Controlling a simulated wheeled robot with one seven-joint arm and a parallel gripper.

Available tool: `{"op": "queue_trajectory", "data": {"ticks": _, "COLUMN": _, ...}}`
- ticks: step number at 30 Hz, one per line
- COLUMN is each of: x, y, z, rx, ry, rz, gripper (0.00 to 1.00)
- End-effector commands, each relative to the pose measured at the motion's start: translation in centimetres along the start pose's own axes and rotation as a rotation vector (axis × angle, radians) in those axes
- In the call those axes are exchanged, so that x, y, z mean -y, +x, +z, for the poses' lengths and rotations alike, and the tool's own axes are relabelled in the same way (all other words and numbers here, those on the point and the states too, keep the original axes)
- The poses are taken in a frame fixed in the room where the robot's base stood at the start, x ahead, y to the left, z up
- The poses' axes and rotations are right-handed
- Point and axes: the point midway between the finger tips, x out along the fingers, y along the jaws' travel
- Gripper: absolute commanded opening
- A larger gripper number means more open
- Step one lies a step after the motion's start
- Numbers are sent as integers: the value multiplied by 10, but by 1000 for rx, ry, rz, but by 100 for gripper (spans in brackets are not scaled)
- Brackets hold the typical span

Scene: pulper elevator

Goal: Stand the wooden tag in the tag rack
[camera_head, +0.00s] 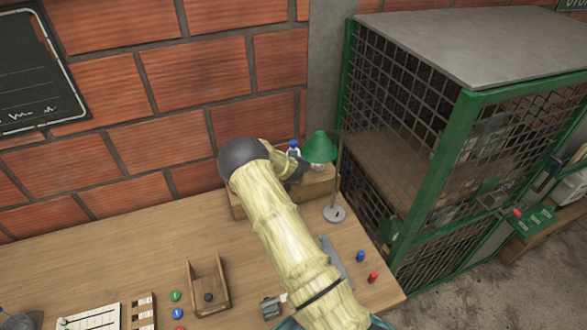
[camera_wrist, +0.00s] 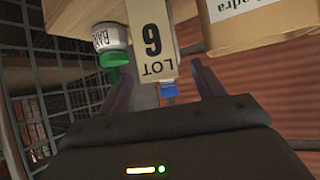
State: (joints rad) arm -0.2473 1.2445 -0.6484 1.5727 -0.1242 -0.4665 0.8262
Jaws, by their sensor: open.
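A pale wooden tag (camera_wrist: 150,40) marked "LOT 6" shows upside down in the wrist view. My gripper (camera_wrist: 163,78) is open, with one finger on each side of the tag's near end; I cannot tell whether either finger touches it. In the head view my arm hides most of my gripper and the tag, over a low wooden shelf at the back of the bench. A small slotted wooden piece (camera_head: 141,311) at the front left of the bench looks like the tag rack; its lower part is cut off by the picture's edge.
A green lamp (camera_head: 319,148) stands close to my arm. A wooden tray (camera_head: 208,287) lies on the bench (camera_head: 110,240).

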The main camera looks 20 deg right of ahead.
Motion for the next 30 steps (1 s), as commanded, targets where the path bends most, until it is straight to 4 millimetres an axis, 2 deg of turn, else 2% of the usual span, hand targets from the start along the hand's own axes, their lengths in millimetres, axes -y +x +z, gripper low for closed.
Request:
{"op": "queue_trajectory", "data": {"ticks": 6, "x": 0, "y": 13, "z": 0, "rx": 0, "ry": 0, "rz": 0, "gripper": 67}}
{"op": "queue_trajectory", "data": {"ticks": 21, "x": 0, "y": 13, "z": 1, "rx": 0, "ry": 0, "rz": 0, "gripper": 67}}
{"op": "queue_trajectory", "data": {"ticks": 23, "x": 0, "y": 13, "z": 1, "rx": 0, "ry": 0, "rz": 0, "gripper": 57}}
{"op": "queue_trajectory", "data": {"ticks": 30, "x": 0, "y": 13, "z": 1, "rx": 0, "ry": 0, "rz": 0, "gripper": 10}}
